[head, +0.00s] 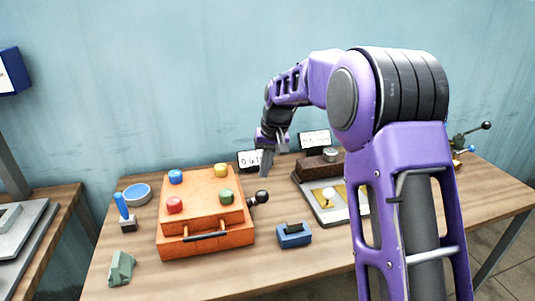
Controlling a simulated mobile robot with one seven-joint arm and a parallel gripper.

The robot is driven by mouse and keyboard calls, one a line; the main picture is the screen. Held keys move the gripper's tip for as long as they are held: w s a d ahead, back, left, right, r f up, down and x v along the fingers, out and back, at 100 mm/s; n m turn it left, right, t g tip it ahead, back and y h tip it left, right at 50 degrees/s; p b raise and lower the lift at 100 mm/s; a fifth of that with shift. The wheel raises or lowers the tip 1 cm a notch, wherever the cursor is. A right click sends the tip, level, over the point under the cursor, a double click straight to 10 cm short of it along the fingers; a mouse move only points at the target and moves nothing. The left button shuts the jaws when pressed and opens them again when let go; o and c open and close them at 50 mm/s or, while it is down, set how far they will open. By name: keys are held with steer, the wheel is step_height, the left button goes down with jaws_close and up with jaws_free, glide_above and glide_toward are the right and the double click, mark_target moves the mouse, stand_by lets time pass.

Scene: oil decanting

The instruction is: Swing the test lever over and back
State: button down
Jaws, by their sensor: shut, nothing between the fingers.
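My gripper (266,168) is shut and empty, pointing down above the table behind the orange box. A short lever with a black ball knob (262,197) sticks out from the right side of the orange box (205,240). My gripper is above and behind this knob, apart from it as far as I can tell. Another lever with a black ball (486,126) belongs to a small device at the far right, partly hidden by my arm. I cannot tell which of the two is the test lever.
The wooden table (265,268) also holds a blue block (294,236), a blue round dish (137,194), a blue-handled tool (122,207), a green block (121,268) and a grey-based device (313,200). Two small displays (314,139) stand behind.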

mark_target(266, 196)
steer(key=shift+s+f, duration=0.9)
steer(key=shift+f, duration=0.15)
steer(key=shift+s+f+b, duration=0.25)
steer(key=shift+f+b, duration=0.15)
steer(key=shift+b, duration=0.6)
steer(key=b, duration=0.1)
steer(key=s+f+t+b, duration=0.1)
steer(key=shift+s+d+b, duration=0.2)
steer(key=shift+d+b, duration=0.05)
steer(key=shift+b, duration=0.15)
steer(key=shift+s+d+f, duration=0.15)
steer(key=shift+s+f, duration=0.1)
steer(key=shift+s, duration=0.35)
